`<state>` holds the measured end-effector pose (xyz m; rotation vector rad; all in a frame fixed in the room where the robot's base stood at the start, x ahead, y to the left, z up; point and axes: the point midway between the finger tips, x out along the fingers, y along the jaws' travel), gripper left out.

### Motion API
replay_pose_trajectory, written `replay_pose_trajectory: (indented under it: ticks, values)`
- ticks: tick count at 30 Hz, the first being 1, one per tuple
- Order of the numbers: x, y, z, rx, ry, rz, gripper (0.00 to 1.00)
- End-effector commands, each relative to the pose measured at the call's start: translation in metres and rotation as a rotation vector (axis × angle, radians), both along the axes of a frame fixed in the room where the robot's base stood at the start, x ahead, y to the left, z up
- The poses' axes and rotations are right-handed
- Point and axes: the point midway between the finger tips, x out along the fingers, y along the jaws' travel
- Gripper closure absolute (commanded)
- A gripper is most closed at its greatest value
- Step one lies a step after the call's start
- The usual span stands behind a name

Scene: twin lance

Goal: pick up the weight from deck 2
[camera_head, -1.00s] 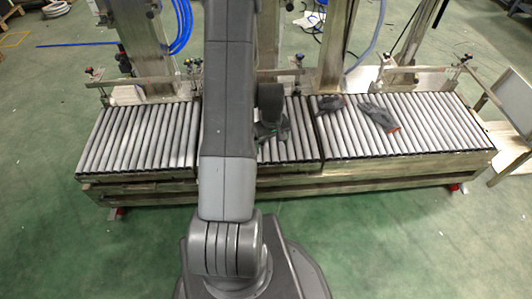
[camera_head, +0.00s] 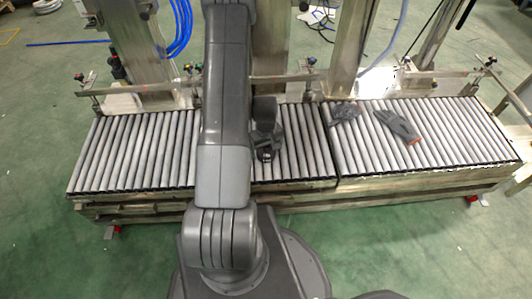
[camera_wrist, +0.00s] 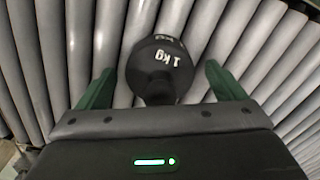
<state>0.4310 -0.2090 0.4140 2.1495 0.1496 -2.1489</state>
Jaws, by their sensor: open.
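The fingers are apart, with a gap on each side of the weight. The near end of the weight is partly hidden by the gripper body. In the head view my gripper (camera_head: 268,148) is low over the middle roller section, right of my arm. The weight cannot be told apart from the gripper there.
The roller conveyor (camera_head: 130,150) runs across the head view. Metal posts and a rail (camera_head: 290,78) stand along the back. Green floor (camera_head: 400,230) is clear in front.

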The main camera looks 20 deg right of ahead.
Motion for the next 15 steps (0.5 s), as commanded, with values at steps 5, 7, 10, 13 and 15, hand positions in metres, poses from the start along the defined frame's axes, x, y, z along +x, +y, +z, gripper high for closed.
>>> replay_pose_trajectory:
  ticks: [5,7,10,13,15]
  values:
    - [-0.0001,0.0001,0.0006,0.0,0.0,0.0,0.3]
    - [-0.0001,0.0001,0.0006,0.0,0.0,0.0,0.44]
    - [-0.0002,0.0001,0.0006,0.0,0.0,0.0,0.63]
    - [-0.0002,0.0001,0.0007,0.0,0.0,0.0,0.83]
    - [0.0003,-0.0002,0.0016,-0.001,-0.001,0.0,0.94]
